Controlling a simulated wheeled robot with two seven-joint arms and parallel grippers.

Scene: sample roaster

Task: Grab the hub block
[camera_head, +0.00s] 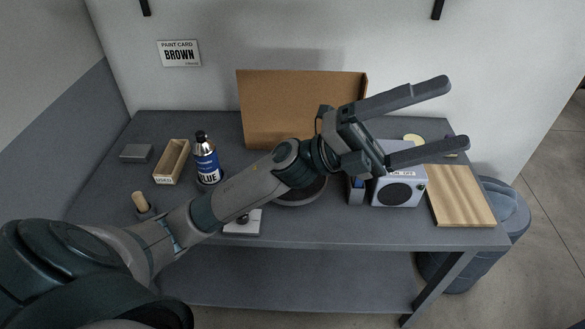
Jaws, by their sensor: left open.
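My left gripper (457,116) is open and empty. Its two fingers are spread wide above the right part of the workbench (330,229) and point right. My left arm crosses the view from the lower left and hides part of the bench. No thing is clearly marked as the hub block. A small flat grey block (136,152) lies at the bench's far left, well away from the gripper. A small dark-blue and grey item (356,189) stands left of the white-blue box; I cannot tell what it is. My right gripper is not in view.
A blue-labelled spray can (205,160), an open wooden box (171,162) and a wooden-handled item (141,203) stand at left. A cardboard screen (270,97) stands behind a partly hidden round dish (300,195). A white-blue box (399,188) and wooden board (460,195) are at right.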

